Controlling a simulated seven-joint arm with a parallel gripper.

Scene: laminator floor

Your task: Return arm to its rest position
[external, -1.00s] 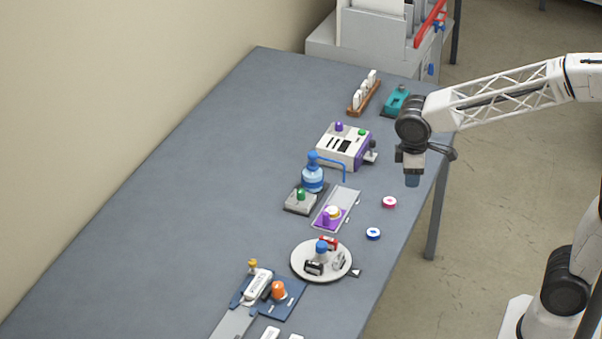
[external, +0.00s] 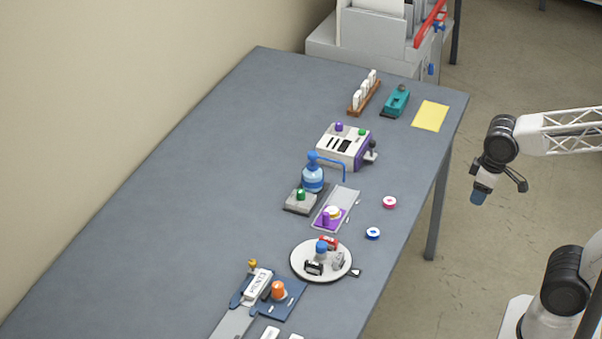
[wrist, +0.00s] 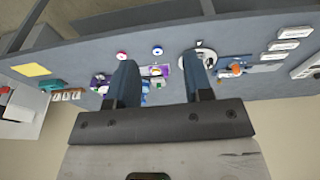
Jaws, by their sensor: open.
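My gripper (external: 478,197) hangs in the air past the right edge of the table, above the floor. In the wrist view its two blue fingers (wrist: 161,88) stand apart with nothing held between them. The grey table (external: 180,200) lies to the left of the gripper in the external view. The fingers hide part of the objects on the table in the wrist view.
Along the table stand a yellow sheet (external: 430,116), a teal stapler-like device (external: 396,101), a white and purple machine (external: 345,148), a blue pump bottle (external: 313,178), a round white turntable (external: 300,262) and two tape rolls. Floor around my gripper is clear.

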